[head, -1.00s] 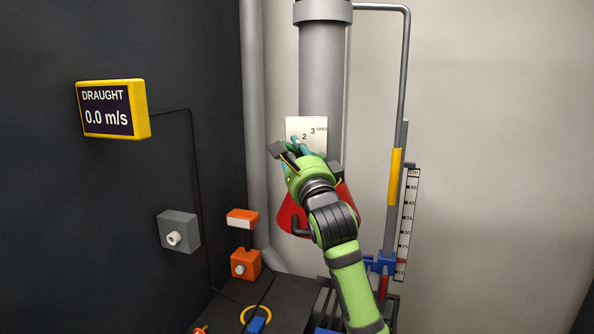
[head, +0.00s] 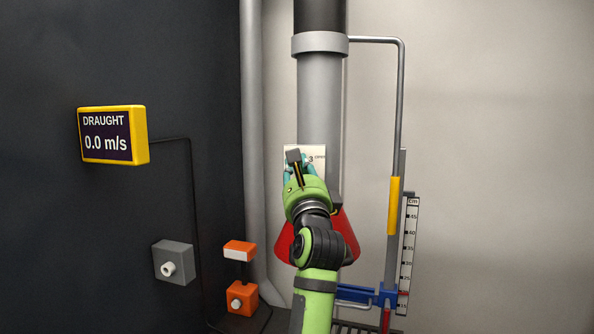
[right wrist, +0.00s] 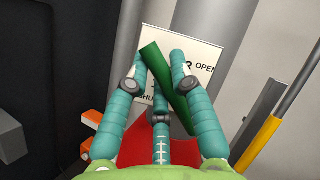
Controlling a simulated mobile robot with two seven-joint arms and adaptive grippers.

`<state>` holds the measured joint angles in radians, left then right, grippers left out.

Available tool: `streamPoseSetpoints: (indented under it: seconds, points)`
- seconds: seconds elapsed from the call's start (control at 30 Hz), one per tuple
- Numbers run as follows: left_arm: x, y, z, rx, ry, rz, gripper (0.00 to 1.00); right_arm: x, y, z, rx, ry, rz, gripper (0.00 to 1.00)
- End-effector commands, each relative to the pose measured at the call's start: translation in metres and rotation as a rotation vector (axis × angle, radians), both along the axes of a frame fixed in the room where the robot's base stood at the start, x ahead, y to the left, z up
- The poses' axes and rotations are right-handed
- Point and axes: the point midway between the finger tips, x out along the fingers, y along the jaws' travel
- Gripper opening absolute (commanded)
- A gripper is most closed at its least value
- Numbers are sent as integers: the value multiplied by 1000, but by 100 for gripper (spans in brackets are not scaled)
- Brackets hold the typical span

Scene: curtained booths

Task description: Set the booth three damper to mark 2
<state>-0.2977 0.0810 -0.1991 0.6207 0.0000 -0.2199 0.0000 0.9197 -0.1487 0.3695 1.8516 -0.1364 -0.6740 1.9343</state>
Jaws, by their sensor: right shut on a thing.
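My right gripper (head: 301,161) is at the white scale plate (head: 319,170) on the grey duct (head: 320,95). In the right wrist view its teal fingers (right wrist: 163,68) are shut on a dark green lever (right wrist: 163,72), which slants from upper left to lower right. The plate (right wrist: 212,54) reads OPEN at its right, with SHUT partly hidden at lower left. The draught display (head: 112,135) reads 0.0 m/s. My left gripper is not in view.
A red hood (head: 345,238) is behind my right arm. A thin pipe (head: 402,100), a yellow tube (head: 394,205) and a cm ruler (head: 408,255) stand to the right. A grey box (head: 174,261) and an orange box (head: 241,298) are at left.

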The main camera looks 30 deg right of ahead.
Motion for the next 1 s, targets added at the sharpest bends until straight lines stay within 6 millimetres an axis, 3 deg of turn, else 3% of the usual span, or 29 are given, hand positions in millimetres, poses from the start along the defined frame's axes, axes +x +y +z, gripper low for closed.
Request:
streamPoseSetpoints:
  seconds: [0.2,0.23,0.3,0.67,1.0]
  points:
    - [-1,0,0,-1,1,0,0,-1,-1,1,-2,-2,-3,0]
    - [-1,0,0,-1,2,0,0,-1,-1,1,-2,-2,-3,27]
    - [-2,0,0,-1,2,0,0,-1,-1,1,-2,-2,-3,48]
    - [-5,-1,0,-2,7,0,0,-2,1,0,-1,-2,-1,48]
    - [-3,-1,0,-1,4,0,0,-43,17,-20,2,-2,0,48]
